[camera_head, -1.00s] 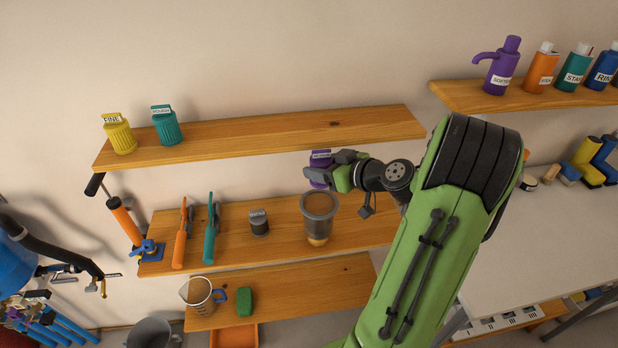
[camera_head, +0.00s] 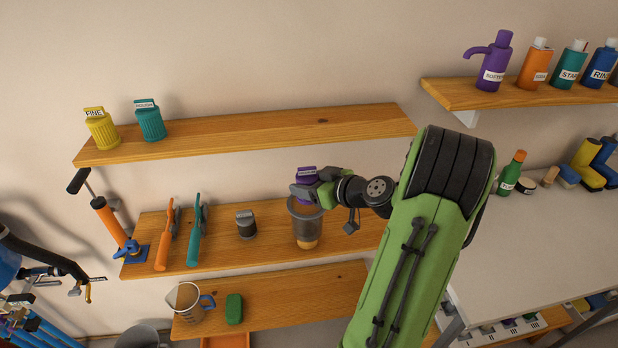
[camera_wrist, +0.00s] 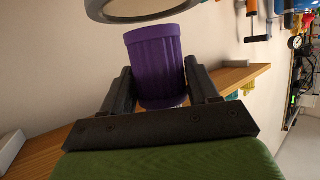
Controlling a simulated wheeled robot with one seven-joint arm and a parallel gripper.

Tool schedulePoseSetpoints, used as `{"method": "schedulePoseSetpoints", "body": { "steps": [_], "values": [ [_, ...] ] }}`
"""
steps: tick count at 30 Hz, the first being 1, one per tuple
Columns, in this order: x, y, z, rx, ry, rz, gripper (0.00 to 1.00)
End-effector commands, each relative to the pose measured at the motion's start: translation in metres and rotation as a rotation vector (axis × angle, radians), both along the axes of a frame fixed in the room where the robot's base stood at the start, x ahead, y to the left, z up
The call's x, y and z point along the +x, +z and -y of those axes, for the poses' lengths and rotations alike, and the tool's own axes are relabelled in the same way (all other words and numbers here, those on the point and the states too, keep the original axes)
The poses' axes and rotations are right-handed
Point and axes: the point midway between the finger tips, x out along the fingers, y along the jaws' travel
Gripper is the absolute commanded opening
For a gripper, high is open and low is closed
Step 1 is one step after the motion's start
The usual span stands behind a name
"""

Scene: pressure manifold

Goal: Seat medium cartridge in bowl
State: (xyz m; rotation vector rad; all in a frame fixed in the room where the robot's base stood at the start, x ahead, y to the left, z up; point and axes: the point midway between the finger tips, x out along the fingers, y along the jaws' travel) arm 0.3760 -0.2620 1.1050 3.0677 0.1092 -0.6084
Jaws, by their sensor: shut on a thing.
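The medium cartridge is purple and ribbed, with a small label on top (camera_head: 307,172); its body also shows in the wrist view (camera_wrist: 156,62). My gripper (camera_head: 304,192) is shut on it, with one black finger on each side of its body in the wrist view. The bowl (camera_head: 307,225) is a clear grey cup with a wide rim and an amber base, standing on the middle shelf. The cartridge is over the bowl's mouth in the head view. The rim shows close to the cartridge's end in the wrist view (camera_wrist: 150,12). The gripper hides the cartridge's lower part in the head view.
Yellow FINE (camera_head: 101,130) and teal (camera_head: 150,122) cartridges stand on the upper shelf (camera_head: 270,133). A dark cap-like part (camera_head: 246,226) and orange (camera_head: 166,240) and teal (camera_head: 195,235) tools are left of the bowl. A jug (camera_head: 190,305) stands on the lower shelf.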

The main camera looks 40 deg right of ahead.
Motion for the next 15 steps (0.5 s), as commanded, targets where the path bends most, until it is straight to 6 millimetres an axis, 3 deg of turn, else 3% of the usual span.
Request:
{"method": "schedulePoseSetpoints", "body": {
  "steps": [1,6,15],
  "values": [
    [0.0,-0.011,0.0,0.003,0.0,0.0,0.29],
    [0.0,-0.031,0.0,0.003,0.0,0.001,0.29],
    [0.0,-0.04,0.0,0.0,0.001,0.001,0.29]
  ]
}}
